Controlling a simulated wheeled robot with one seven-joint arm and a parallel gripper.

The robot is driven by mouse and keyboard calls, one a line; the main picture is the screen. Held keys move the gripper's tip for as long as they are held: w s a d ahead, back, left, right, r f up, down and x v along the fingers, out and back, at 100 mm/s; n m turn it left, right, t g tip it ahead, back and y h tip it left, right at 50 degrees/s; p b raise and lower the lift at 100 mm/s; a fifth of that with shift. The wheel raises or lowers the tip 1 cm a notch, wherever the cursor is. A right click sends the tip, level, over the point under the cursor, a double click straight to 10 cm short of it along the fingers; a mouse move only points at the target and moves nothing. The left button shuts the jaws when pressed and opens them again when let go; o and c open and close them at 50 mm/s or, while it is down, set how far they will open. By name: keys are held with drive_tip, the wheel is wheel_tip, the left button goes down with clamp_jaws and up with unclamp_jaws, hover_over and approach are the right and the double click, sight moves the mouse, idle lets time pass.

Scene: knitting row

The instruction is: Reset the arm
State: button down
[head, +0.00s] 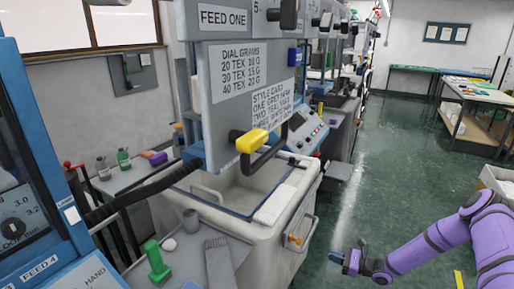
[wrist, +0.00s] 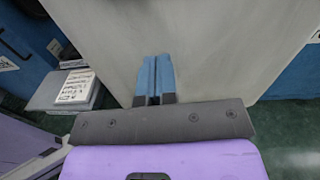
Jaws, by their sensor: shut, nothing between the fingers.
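My arm is purple and reaches in from the right edge of the head view, bent at its joints. My gripper (head: 338,257) is at its left end, over the green floor to the right of the pale machine bin. In the wrist view my gripper (wrist: 155,66) shows as two blue fingers side by side, shut and with nothing between them. A large pale grey panel (wrist: 220,45) fills the view beyond the fingers. I cannot tell how far it is from the fingertips.
The pale bin (head: 262,245) with an orange-knobbed handle stands left of my gripper. A yellow-ended handle (head: 252,141) sticks out above it. The floor aisle (head: 400,150) is open. A workbench (head: 475,93) stands at right.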

drive_tip(key=s+a+r+n+g+h, duration=0.25)
drive_tip(key=r+n, duration=0.35)
drive_tip(key=r, duration=0.7)
drive_tip(key=s+a+r+n+g+h, duration=0.1)
drive_tip(key=s+r+n+g+h, duration=0.3)
drive_tip(key=r, duration=1)
drive_tip(key=s+a+r+n+g+h, duration=0.1)
drive_tip(key=r+n+g, duration=0.45)
drive_tip(key=r, duration=0.75)
drive_tip(key=s+a+r+n+t+h, duration=0.2)
drive_tip(key=s+r+n+t+h, duration=0.25)
drive_tip(key=s+r, duration=0.9)
drive_tip(key=s+d+r+n+t+h, duration=0.1)
drive_tip(key=s+r+n, duration=0.1)
drive_tip(key=s, duration=0.5)
drive_tip(key=s+d+r+n+t+h, duration=0.1)
drive_tip(key=s+r+t+h, duration=0.1)
drive_tip(key=s+r, duration=0.2)
drive_tip(key=shift+s+r+n, duration=0.4)
drive_tip(key=shift+s, duration=1.3)
drive_tip(key=shift+t, duration=0.25)
